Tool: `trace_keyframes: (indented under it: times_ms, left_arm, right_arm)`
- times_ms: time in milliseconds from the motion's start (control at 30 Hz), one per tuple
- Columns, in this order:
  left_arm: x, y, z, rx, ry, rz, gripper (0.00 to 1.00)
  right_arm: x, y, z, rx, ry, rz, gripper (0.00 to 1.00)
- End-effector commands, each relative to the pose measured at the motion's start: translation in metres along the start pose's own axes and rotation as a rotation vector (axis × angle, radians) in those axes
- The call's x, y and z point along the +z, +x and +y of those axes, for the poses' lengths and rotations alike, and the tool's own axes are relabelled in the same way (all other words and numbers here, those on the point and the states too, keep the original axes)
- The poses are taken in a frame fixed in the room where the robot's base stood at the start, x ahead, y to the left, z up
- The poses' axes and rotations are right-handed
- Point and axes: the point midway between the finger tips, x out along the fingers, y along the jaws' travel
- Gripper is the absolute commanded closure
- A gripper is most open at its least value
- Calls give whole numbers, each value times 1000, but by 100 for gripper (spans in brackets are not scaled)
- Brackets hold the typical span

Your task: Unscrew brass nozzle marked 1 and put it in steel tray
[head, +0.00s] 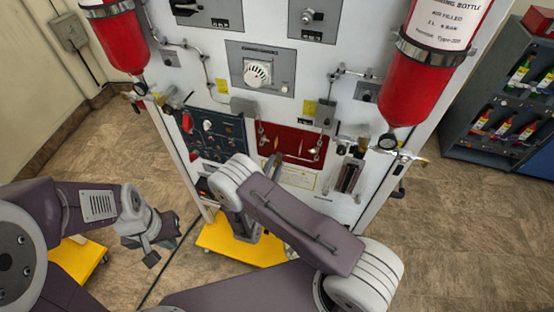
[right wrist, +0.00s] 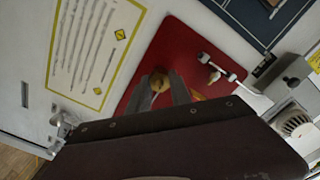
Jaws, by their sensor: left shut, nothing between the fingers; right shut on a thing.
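A brass nozzle (right wrist: 160,82) shows between the fingertips of my right gripper (right wrist: 163,92) in the right wrist view. The gripper is shut on it, in front of the red panel (right wrist: 185,50). I cannot read a number on the nozzle, nor tell whether it is still on its fitting. In the head view my right arm hides most of that gripper and the nozzle; the red panel (head: 285,139) shows above the arm. My left gripper (head: 151,258) is shut and empty at lower left, away from the panel. I see no steel tray.
The white trainer cabinet (head: 210,75) fills the middle, with a red bottle (head: 120,40) at left and another (head: 400,85) at right. A dark shelf of bottles (head: 480,95) stands right; floor between is clear.

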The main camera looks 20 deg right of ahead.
Motion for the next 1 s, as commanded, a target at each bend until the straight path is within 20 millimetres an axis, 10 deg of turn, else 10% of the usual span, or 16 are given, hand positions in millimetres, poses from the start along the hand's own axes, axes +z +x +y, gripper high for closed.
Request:
trace_keyframes:
  times_ms: [533, 567, 633, 1000]
  left_arm:
    - [0, -1, 0, 0, 0, 0, 100]
    - [0, -1, 0, 0, 0, 0, 100]
    - [0, -1, 0, 0, 0, 0, 100]
    - [0, -3, 0, 0, 0, 0, 100]
  right_arm:
    - [1, 0, 1, 1, -133, -2, 100]
    - [1, 0, 1, 1, -132, -2, 70]
    - [1, 0, 1, 1, -132, -2, 53]
    - [1, -7, -1, -1, -130, -3, 53]
